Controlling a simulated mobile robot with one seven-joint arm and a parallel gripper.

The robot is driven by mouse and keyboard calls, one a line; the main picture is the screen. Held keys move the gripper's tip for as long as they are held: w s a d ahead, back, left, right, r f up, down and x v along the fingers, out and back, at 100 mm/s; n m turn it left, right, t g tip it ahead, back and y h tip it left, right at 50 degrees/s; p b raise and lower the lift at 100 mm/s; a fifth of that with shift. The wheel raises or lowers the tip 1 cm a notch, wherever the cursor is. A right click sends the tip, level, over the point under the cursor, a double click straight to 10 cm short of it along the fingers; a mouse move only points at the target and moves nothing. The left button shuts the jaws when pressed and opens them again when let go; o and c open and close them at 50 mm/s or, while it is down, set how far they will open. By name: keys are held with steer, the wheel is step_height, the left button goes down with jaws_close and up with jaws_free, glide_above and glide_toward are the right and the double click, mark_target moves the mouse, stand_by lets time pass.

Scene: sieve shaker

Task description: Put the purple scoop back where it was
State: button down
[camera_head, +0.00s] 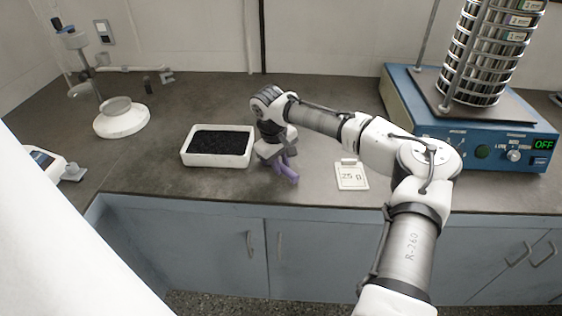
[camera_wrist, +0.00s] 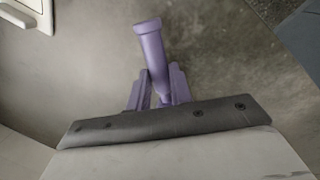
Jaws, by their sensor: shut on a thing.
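The purple scoop (camera_head: 291,174) is at my gripper, low over the grey counter, just right of the white tray; I cannot tell whether it touches the counter. In the wrist view its purple handle (camera_wrist: 152,52) sticks out from between the purple fingers of my gripper (camera_wrist: 158,88). My gripper (camera_head: 281,160) points down and is shut on the scoop. The scoop's bowl is hidden in both views.
A white tray (camera_head: 184,153) of black granules stands left of my gripper. The blue sieve shaker (camera_head: 470,143) shows "OFF". A white round stand (camera_head: 122,122) is at left. The front counter edge is close.

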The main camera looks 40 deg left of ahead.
steer(key=c, duration=1.2)
jaws_free()
steer(key=shift+o, duration=0.2)
step_height(320, 180, up, 14)
steer(key=s+a+b, duration=0.1)
steer(key=s+b, duration=0.1)
steer(key=shift+f, duration=0.15)
